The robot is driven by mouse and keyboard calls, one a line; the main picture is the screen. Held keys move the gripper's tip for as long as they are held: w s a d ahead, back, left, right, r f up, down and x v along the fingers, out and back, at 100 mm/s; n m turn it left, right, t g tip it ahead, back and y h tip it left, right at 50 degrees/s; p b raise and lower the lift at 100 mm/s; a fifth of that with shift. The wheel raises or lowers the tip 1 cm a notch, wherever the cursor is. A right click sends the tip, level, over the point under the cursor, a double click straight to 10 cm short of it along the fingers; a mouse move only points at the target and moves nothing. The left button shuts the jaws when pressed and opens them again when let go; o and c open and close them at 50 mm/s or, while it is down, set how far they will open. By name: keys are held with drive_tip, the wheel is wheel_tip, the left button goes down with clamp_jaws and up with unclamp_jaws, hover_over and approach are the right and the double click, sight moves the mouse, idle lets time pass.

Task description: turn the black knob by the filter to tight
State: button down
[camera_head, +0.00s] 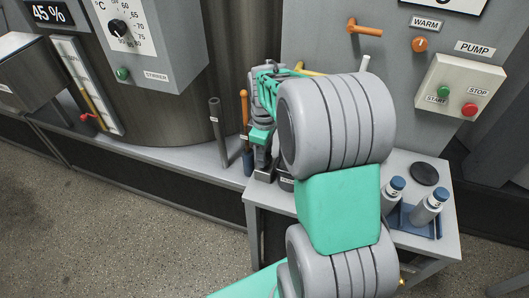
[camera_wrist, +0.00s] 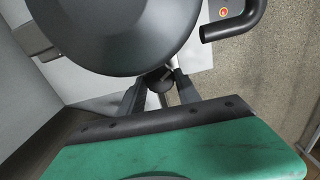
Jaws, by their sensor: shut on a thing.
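The black knob (camera_wrist: 157,80) is small, dark and rounded in the wrist view, just below a large dark grey dome-shaped body. My gripper (camera_wrist: 161,88) has its two dark fingers on either side of the knob and is shut on it. A thin pale rod shows between the fingers. The dome (camera_wrist: 115,25) fills the upper middle of the wrist view; I cannot tell for sure that it is the filter. In the head view my arm hides the knob, and my gripper reaches down by the left end of the small grey table (camera_head: 258,192). The knob's turn position cannot be read.
A black bent handle or pipe (camera_wrist: 238,24) is close at the right of the dome. In the head view, two blue-capped bottles (camera_head: 393,192) stand in a blue tray (camera_head: 408,225) on the table's right. A dark upright rod (camera_head: 218,135) stands left of my gripper.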

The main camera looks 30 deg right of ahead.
drive_tip(key=shift+m, duration=1.2)
drive_tip(key=c, duration=0.9)
unclamp_jaws()
drive_tip(key=shift+o, duration=0.2)
wheel_tip(320, 180, up, 8)
drive_tip(key=shift+f, duration=0.1)
